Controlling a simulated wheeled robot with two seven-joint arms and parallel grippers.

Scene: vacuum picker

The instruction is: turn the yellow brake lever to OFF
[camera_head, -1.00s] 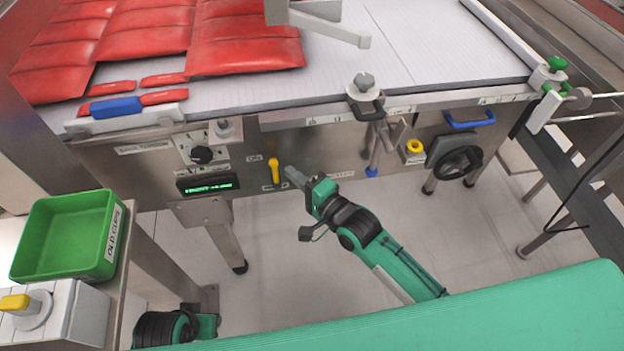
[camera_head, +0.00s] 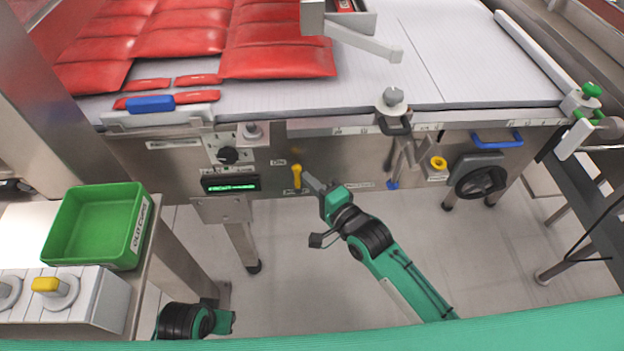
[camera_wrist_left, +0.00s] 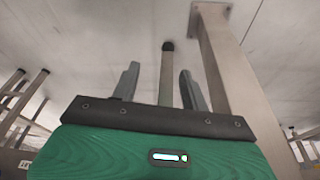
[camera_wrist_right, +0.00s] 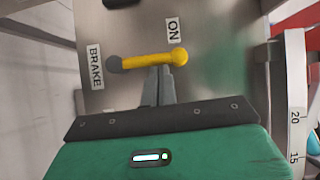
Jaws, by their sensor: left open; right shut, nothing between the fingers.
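The yellow brake lever (camera_head: 297,176) is on the steel front panel under the belt and stands upright in the head view. In the right wrist view the lever (camera_wrist_right: 150,60) runs from a grey pivot by the BRAKE label (camera_wrist_right: 95,67) to a yellow knob beside the ON label (camera_wrist_right: 172,31). My right gripper (camera_head: 308,178) is shut and empty, just right of the lever. In the right wrist view its fingertips (camera_wrist_right: 159,72) are at the lever's side; I cannot tell whether they touch. My left gripper (camera_wrist_left: 158,82) is open and empty, low over the floor.
A green crate (camera_head: 95,225) stands on a side table at left, near a white box with a yellow knob (camera_head: 48,286). A display (camera_head: 230,183) and black dial (camera_head: 228,155) are left of the lever. A black handwheel (camera_head: 481,181) is further right. Red packs (camera_head: 190,40) lie on the belt.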

